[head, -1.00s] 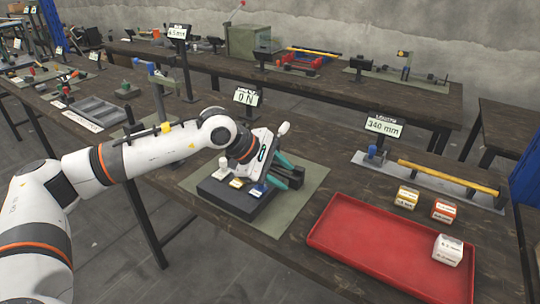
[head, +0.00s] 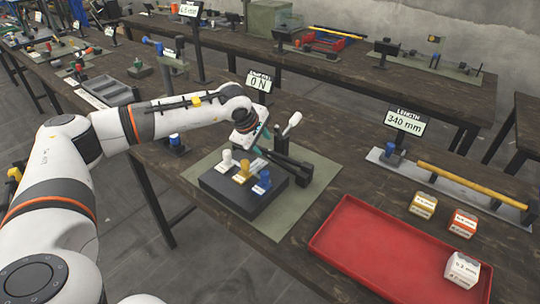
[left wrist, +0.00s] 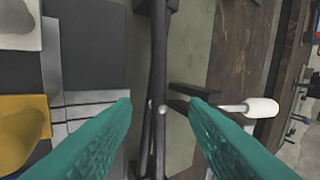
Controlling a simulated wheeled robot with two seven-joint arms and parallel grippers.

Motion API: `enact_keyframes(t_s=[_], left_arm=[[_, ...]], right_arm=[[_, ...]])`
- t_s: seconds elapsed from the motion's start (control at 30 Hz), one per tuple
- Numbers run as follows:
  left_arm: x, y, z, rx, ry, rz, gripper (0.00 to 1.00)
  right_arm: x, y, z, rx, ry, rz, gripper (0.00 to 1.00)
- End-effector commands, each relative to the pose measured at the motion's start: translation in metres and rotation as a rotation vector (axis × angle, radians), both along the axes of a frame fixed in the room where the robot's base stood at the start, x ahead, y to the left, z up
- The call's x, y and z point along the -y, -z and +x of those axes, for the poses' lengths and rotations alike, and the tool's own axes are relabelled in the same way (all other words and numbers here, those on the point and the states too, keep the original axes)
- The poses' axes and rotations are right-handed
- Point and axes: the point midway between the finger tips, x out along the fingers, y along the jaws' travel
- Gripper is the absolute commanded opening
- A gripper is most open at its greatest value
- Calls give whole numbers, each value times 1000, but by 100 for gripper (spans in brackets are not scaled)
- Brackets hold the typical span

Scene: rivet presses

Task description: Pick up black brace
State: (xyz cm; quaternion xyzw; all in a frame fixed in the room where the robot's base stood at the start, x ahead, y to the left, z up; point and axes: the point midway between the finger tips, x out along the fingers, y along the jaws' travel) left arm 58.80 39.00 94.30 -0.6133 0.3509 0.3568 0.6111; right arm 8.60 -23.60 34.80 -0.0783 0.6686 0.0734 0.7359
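My left gripper (head: 252,145) is over the back of the small press under the 0 N display. In the left wrist view its teal fingers (left wrist: 160,106) are spread apart. A long black bar (left wrist: 158,70) runs between them, with no visible grip on it; I take it to be part of the press or the black brace, but cannot tell which. Black arms (head: 292,168) of the press show right of the gripper, beside a white-handled lever (head: 292,124). No separate brace stands out clearly. My right gripper is out of view.
A black block (head: 232,198) with white, yellow and blue knobs stands on a green mat (head: 285,222). A red tray (head: 350,245) is at right, with a white box (head: 461,269) in it. A yellow rod (head: 470,184) lies in the length gauge. The 0 N display (head: 258,82) stands behind.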

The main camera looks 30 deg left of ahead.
Motion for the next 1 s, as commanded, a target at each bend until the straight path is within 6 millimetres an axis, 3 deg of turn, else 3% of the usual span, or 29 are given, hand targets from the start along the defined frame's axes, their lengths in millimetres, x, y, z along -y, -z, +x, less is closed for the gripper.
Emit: enact_keyframes(t_s=[0.2,0.5,0.77,1.0], left_arm=[[2,27,14,-2,0,-1,40],[1,33,17,-1,-1,-1,40],[2,32,16,-1,0,-1,0],[2,32,17,1,0,-1,0]], right_arm=[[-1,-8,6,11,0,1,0],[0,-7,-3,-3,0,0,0],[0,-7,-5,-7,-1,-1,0],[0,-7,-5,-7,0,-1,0]])
